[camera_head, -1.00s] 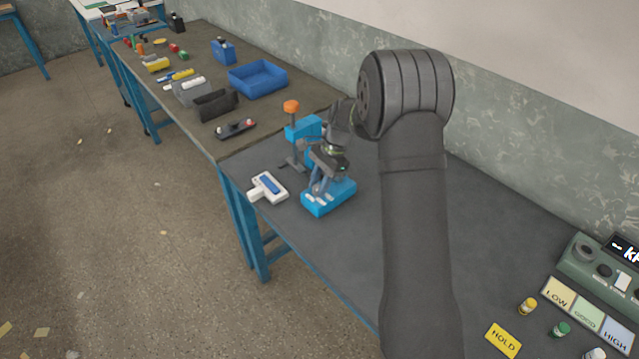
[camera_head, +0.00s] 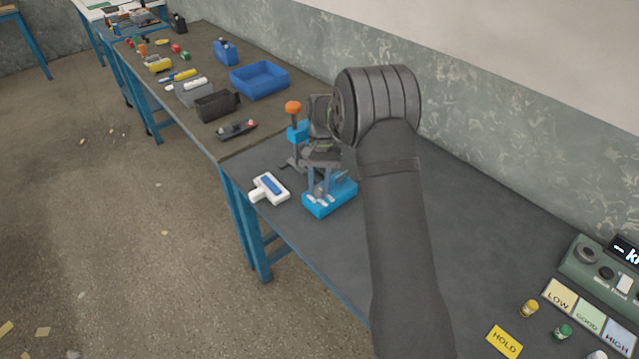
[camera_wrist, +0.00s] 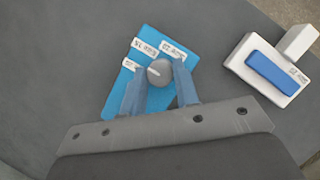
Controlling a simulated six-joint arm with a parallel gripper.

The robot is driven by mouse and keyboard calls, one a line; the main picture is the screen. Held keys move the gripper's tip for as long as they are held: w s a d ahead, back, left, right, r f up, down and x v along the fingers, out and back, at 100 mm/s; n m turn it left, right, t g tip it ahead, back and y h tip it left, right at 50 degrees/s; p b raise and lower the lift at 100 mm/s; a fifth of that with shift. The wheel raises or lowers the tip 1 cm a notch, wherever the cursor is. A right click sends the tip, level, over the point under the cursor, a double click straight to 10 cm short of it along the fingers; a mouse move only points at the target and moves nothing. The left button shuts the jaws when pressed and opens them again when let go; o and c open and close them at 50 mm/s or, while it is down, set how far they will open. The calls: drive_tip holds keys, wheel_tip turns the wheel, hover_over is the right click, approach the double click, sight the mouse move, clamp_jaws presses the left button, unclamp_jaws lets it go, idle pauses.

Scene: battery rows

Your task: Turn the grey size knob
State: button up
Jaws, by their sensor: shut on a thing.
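The grey size knob (camera_wrist: 160,72) sits on a blue base (camera_wrist: 118,98) with several white labels, and a pale mark shows on its top. The blue base (camera_head: 330,199) stands on the dark bench in the head view. My gripper (camera_wrist: 160,74) is shut on the knob, with one finger at each side. In the head view my gripper (camera_head: 319,186) points down over the base, and its fingers hide the knob there.
A white device with a blue top (camera_head: 269,188) lies left of the base. An orange-topped blue press (camera_head: 293,120) stands behind. Coloured cards and small cells lie at the right front near a green meter (camera_head: 600,268). The bench middle is clear.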

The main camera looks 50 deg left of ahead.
drive_tip(key=shift+n+t, duration=0.3)
drive_tip(key=shift+n, duration=0.2)
drive_tip(key=o, duration=1)
drive_tip(key=shift+v, duration=3.75)
drive_tip(key=shift+a, duration=0.15)
